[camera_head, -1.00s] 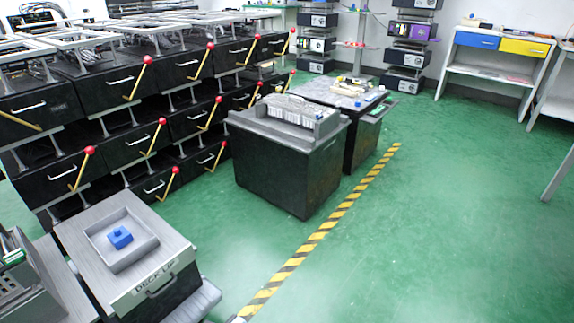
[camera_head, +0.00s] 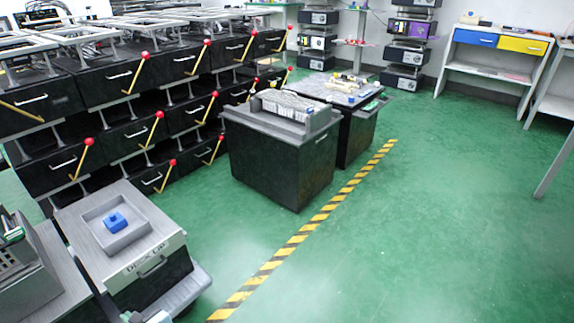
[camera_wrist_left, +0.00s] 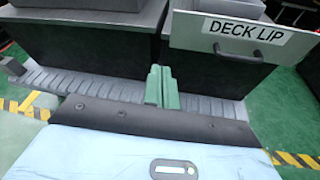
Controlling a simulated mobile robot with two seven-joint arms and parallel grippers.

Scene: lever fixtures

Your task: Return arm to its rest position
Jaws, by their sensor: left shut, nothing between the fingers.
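My left gripper (camera_wrist_left: 161,87) shows in the left wrist view, its two green fingers together with nothing between them. They lie in front of the grey ribbed ledge and dark front of the deck unit. A small part of it (camera_head: 131,317) shows at the bottom edge of the head view, in front of the deck unit; most of that arm is out of frame. The deck unit (camera_head: 75,217) has a grey top with a recessed tray, a blue knobbed block (camera_head: 115,222) in the tray, and a "DECK LIP" front plate with a handle. My right gripper is not in view.
Black drawer racks with red-knobbed yellow levers (camera_head: 88,142) fill the left. A black cabinet (camera_head: 282,165) with a grey top stands at centre. A yellow-black floor stripe (camera_head: 320,217) runs past it. Green floor is open on the right. A white bench (camera_head: 495,70) stands behind.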

